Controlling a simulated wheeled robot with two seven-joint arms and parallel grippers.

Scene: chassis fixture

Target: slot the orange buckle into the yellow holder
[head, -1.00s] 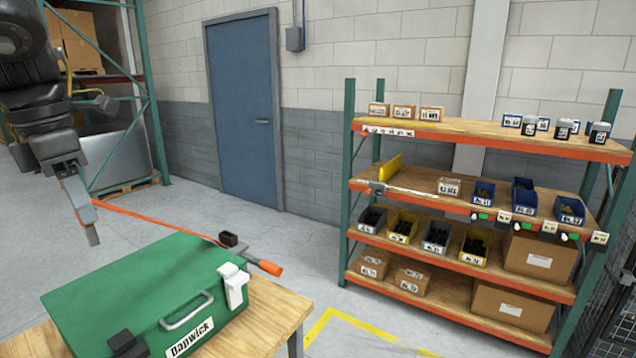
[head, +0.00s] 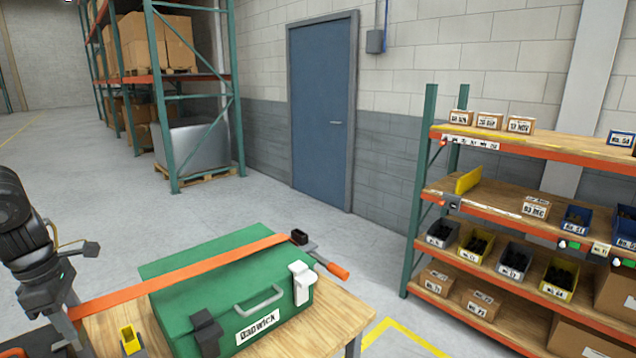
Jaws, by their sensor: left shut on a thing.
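My left gripper (head: 72,328) is at the lower left, shut on the left end of an orange strap (head: 180,270). The orange buckle cannot be made out apart from this end, which the fingers partly hide. The strap runs taut and slanting over the green case (head: 215,243) to a black ratchet with an orange handle (head: 332,266) behind the case's right side. The yellow holder (head: 131,340) stands on the wooden table left of the case, a little right of my left gripper and apart from it. My right gripper is not in view.
The case has a grey handle (head: 258,303), a white latch (head: 302,283) and a black latch (head: 206,333). The wooden table (head: 335,322) has bare room right of the case. A stocked shelf rack (head: 410,250) stands to the right, with clear floor between.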

